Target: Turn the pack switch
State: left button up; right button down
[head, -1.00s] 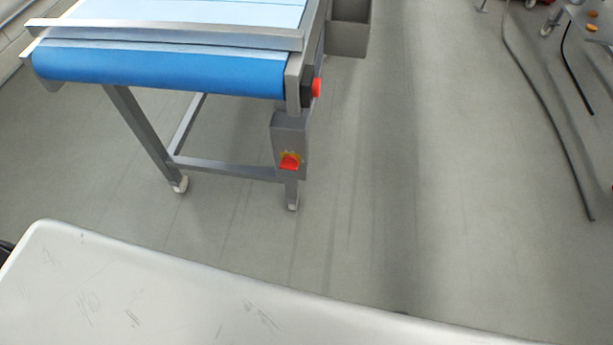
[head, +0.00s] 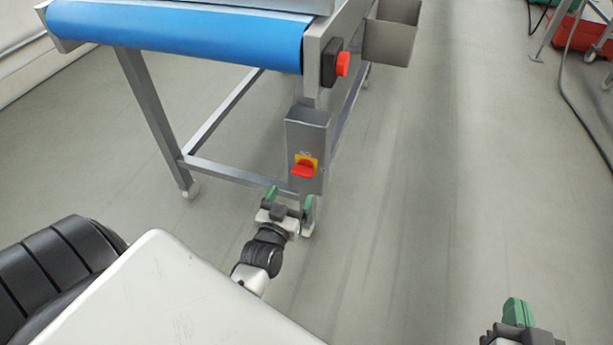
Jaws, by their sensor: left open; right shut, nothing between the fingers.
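The pack switch is a red rotary handle (head: 303,171) on a yellow plate, on the front of a grey metal box (head: 309,135) fixed to the conveyor's leg. The red handle looks roughly level. My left gripper (head: 290,197) is open, with green fingertips, just below the switch in the picture. Nothing is between its fingers, and I cannot tell its exact distance from the handle. My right gripper (head: 518,312) is at the bottom right edge, shut and empty, far from the switch. Only its upper part shows.
A conveyor with a blue belt (head: 180,32) stands above the box. A red push button (head: 343,64) sits on its side, near a grey bin (head: 391,35). A cable (head: 575,105) lies on the floor at the right. The floor between is clear.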

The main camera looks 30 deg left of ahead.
aim_at(301, 176)
pick_arm(q)
jog(key=b+x, duration=0.2)
jog(key=x, duration=0.6)
jog(key=shift+d+f, duration=0.1)
jog(key=shift+w, duration=0.45)
pick_arm(e)
notch_tip(301, 176, up, 7)
jog(key=a+t+y, duration=0.1)
jog(key=t+y, duration=0.1)
jog(key=t, duration=0.4)
jog(key=shift+a+r+t, duration=0.2)
jog(key=shift+t, duration=0.1)
pick_arm(q)
jog(key=shift+c, duration=0.3)
jog(key=c, duration=0.9)
jog(key=shift+o, duration=0.2)
jog(key=n+p, duration=0.2)
jog(key=shift+n, duration=0.3)
jog(key=shift+n+p, duration=0.6)
jog(key=shift+n, duration=1.1)
pick_arm(e)
notch_tip(301, 176, down, 11)
jog(key=s+d+g+h, duration=0.2)
jog(key=g+h, duration=0.1)
jog(key=g, duration=0.7)
jog(key=shift+d, duration=0.25)
